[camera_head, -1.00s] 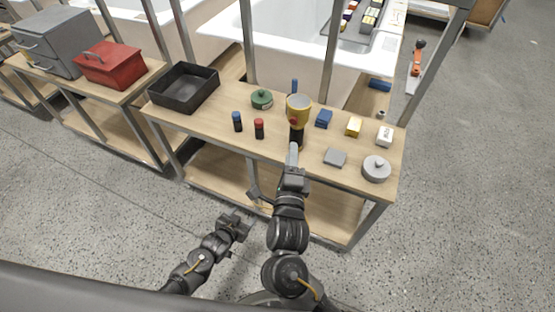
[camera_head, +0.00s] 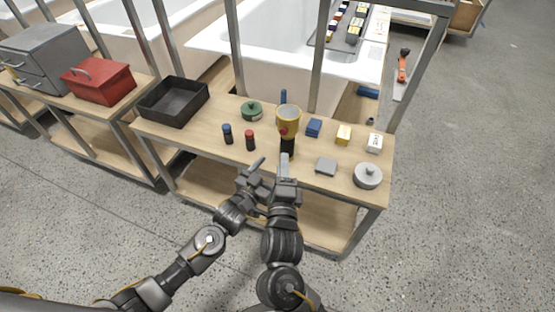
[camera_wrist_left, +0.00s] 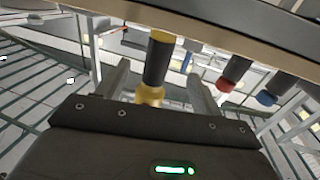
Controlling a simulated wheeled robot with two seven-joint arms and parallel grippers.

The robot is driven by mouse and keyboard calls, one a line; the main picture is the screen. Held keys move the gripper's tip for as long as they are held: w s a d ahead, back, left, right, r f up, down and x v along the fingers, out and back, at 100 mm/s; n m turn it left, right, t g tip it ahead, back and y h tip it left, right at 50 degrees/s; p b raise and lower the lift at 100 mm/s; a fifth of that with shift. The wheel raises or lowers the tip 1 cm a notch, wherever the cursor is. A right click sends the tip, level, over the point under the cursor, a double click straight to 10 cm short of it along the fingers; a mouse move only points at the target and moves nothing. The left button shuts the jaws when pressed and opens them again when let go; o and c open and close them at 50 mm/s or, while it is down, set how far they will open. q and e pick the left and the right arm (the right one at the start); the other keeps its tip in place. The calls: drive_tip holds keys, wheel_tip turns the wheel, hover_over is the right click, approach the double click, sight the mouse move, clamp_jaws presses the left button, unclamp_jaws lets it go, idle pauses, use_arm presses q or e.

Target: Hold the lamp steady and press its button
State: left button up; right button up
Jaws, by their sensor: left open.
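The lamp (camera_head: 288,122) stands on the wooden table, with a wide yellow head, a dark body and a red button (camera_head: 283,131) on the head's side facing me. My left gripper (camera_head: 259,168) is at the table's front edge, left of and below the lamp. In the left wrist view, the open fingers (camera_wrist_left: 160,90) are spread with the lamp's dark body (camera_wrist_left: 157,62) showing between them, farther off and not held. My right gripper (camera_head: 285,158) points up the table just in front of the lamp and overlaps its lower part. Whether it touches the lamp is unclear.
A blue-topped cylinder (camera_head: 227,134) and a red-topped cylinder (camera_head: 250,140) stand left of the lamp. A green lidded pot (camera_head: 251,111) is behind them.

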sight(287, 148)
use_arm(q)
drive_tip(key=x, duration=1)
drive_tip(key=shift+f, duration=0.1)
drive_tip(key=c, duration=1.2)
use_arm(e)
clamp_jaws()
drive_tip(key=shift+f, duration=0.1)
idle(0.6)
